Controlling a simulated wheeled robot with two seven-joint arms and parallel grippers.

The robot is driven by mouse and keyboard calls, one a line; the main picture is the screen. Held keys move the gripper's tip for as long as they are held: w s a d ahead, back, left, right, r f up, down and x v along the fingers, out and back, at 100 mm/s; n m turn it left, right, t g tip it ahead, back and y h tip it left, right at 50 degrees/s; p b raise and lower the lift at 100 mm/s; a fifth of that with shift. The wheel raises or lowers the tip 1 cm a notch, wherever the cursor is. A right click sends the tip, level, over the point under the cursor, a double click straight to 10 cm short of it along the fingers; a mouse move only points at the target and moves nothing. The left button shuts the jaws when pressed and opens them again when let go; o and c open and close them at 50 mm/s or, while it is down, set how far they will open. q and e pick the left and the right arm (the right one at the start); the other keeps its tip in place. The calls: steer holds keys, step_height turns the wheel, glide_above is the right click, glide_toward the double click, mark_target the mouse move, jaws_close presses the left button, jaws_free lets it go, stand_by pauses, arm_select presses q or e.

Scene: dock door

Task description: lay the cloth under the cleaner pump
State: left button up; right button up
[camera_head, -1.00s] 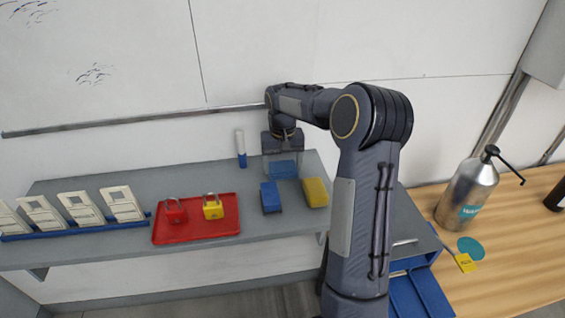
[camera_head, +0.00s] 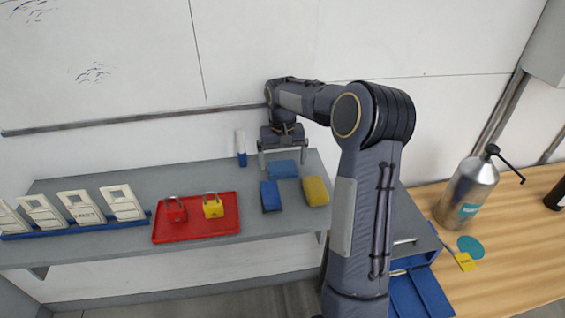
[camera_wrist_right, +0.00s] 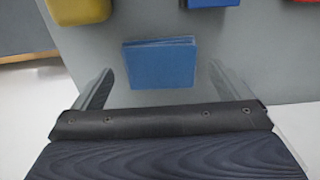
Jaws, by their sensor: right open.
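The folded blue cloth (camera_head: 282,169) lies flat on the grey shelf, near its back right part. In the right wrist view the cloth (camera_wrist_right: 160,64) shows between and beyond the two fingers. My right gripper (camera_head: 284,158) is open and empty, just above and behind the cloth. Its fingers (camera_wrist_right: 158,88) do not visibly touch the cloth. The cleaner pump (camera_head: 467,193) is a silver canister with a black pump top and a teal label. It stands upright on the wooden bench at the right. My left gripper is out of view.
A dark blue block (camera_head: 270,196) and a yellow block (camera_head: 316,191) lie close in front of the cloth. A red tray (camera_head: 160,233) with two padlocks is to the left. A teal disc (camera_head: 471,246) and yellow tag (camera_head: 465,262) lie before the canister.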

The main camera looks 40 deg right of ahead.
step_height(320, 180, up, 11)
steer(key=s+a+r+n+t+y, duration=0.1)
steer(key=s+a+n+t+y, duration=0.1)
steer(key=s+a, duration=1)
steer(key=s+t, duration=0.1)
steer(key=s, duration=0.1)
steer(key=shift+s+a+r+n, duration=0.15)
steer(key=shift+s+r+n, duration=0.15)
steer(key=shift+r, duration=0.1)
steer(key=shift+o, duration=0.3)
steer(key=s+a+f+n+t+y, duration=0.1)
steer(key=s+a+f+t, duration=0.1)
steer(key=s+a+f, duration=0.5)
steer(key=s+a, duration=0.2)
steer(key=s, duration=0.2)
steer(key=shift+t+y, duration=0.4)
steer(key=shift+a+f, duration=0.15)
steer(key=shift+f, duration=0.1)
steer(key=m+h+b, duration=0.4)
steer(key=h+b, duration=0.3)
glide_toward(283, 166)
steer(key=w, duration=0.1)
steer(key=shift+w+d+f+g, duration=0.25)
steer(key=shift+w+f, duration=0.2)
steer(key=shift+f, duration=0.25)
steer(key=x, duration=0.6)
steer(key=shift+s+d+f+p, duration=0.1)
steer(key=shift+f+p, duration=0.2)
steer(key=shift+p, duration=0.05)
steer(key=c, duration=1.1)
